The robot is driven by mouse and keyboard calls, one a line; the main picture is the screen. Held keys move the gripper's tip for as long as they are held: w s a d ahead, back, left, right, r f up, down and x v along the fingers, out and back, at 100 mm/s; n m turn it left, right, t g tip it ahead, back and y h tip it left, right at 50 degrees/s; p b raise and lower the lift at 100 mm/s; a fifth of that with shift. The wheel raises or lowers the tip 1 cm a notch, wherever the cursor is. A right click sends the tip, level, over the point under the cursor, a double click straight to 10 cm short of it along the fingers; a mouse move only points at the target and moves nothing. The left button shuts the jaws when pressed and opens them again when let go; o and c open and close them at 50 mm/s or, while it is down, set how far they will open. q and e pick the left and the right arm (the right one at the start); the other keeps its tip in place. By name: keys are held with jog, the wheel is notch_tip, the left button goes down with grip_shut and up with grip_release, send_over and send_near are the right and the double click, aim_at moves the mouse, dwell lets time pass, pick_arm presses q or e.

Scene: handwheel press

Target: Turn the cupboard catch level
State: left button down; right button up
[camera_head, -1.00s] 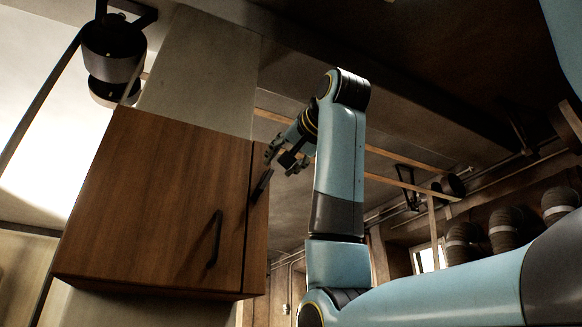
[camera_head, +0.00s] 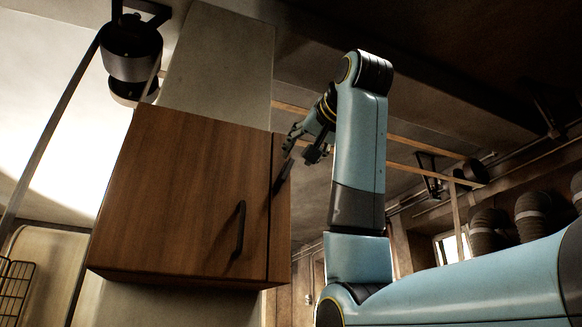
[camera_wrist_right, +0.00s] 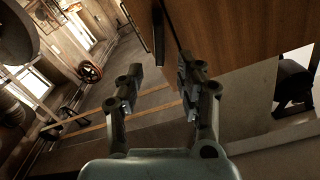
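The wooden cupboard (camera_head: 185,190) hangs tilted in the head view. A dark bar (camera_head: 283,176) sits on its narrow right-hand part, and a longer dark handle (camera_head: 240,228) is on the wide door. I cannot tell for certain which is the catch. Both stand steeply slanted, not level. My right gripper (camera_head: 302,147) is just above and right of the upper bar, apart from it. In the right wrist view the gripper (camera_wrist_right: 161,85) is open and empty, with its right finger close to the wood (camera_wrist_right: 225,40). My left gripper is not in view.
A dark cylindrical fixture (camera_head: 131,48) hangs above the cupboard's left side. Wooden rails (camera_head: 400,165) run behind my right arm. Dark ribbed cylinders (camera_head: 532,215) stand at the right.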

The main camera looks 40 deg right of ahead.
aim_at(288, 169)
jog(key=p+x, duration=0.3)
jog(key=x, duration=0.5)
jog(key=shift+d+r, duration=0.1)
jog(key=shift+w+d+p, duration=0.2)
jog(key=shift+w+p, duration=0.15)
jog(key=shift+w, duration=0.15)
grip_shut()
